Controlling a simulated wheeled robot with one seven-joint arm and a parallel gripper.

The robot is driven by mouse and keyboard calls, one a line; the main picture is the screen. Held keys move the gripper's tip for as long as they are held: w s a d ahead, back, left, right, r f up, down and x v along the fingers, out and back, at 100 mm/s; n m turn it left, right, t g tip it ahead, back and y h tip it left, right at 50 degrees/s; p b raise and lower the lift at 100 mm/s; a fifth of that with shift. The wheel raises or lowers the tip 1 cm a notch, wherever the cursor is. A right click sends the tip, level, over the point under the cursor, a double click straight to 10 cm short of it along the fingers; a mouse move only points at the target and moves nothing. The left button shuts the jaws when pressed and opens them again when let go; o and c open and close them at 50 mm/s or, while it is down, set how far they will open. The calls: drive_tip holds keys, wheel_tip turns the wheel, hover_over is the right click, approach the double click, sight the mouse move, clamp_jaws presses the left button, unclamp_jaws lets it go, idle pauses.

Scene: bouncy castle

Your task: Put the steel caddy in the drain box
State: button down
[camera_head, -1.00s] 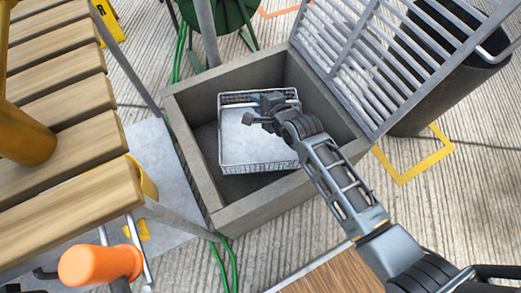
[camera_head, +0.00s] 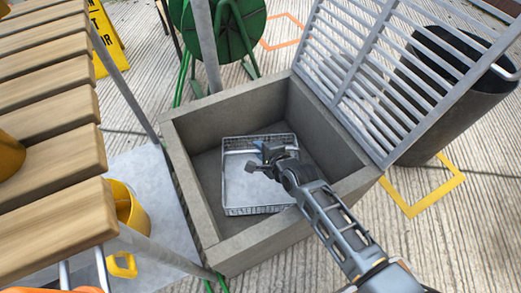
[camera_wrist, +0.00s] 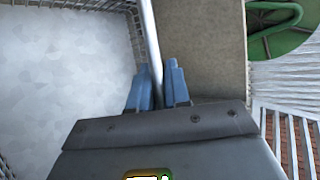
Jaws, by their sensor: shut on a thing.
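The steel caddy (camera_head: 243,190) is a shallow wire-mesh basket with a pale, flat bottom and a bar handle. It is inside the drain box (camera_head: 192,180), a square grey concrete box with an open top. In the head view it sits low between the box walls; I cannot tell whether it touches the box floor. My gripper (camera_head: 268,153) reaches into the box and is shut on the caddy's handle bar. In the wrist view the blue fingers (camera_wrist: 158,85) are on either side of the bar, with the caddy (camera_wrist: 60,70) to the left and a concrete surface at right.
A slatted metal grate (camera_head: 365,75) stands tilted open at the box's right rear, before a dark bin (camera_head: 435,105). A green reel (camera_head: 222,25) and a post are behind the box. A wooden slatted bench (camera_head: 50,210) and yellow bucket (camera_head: 128,207) are at left.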

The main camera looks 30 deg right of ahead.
drive_tip(key=c, duration=1.1)
unclamp_jaws()
drive_tip(key=shift+r, duration=0.1)
drive_tip(key=shift+s+r, duration=0.15)
drive_tip(key=shift+s, duration=0.05)
drive_tip(key=p+v, duration=0.5)
drive_tip(key=v, duration=0.6)
drive_tip(key=shift+s, duration=0.2)
drive_tip(key=shift+r, duration=0.1)
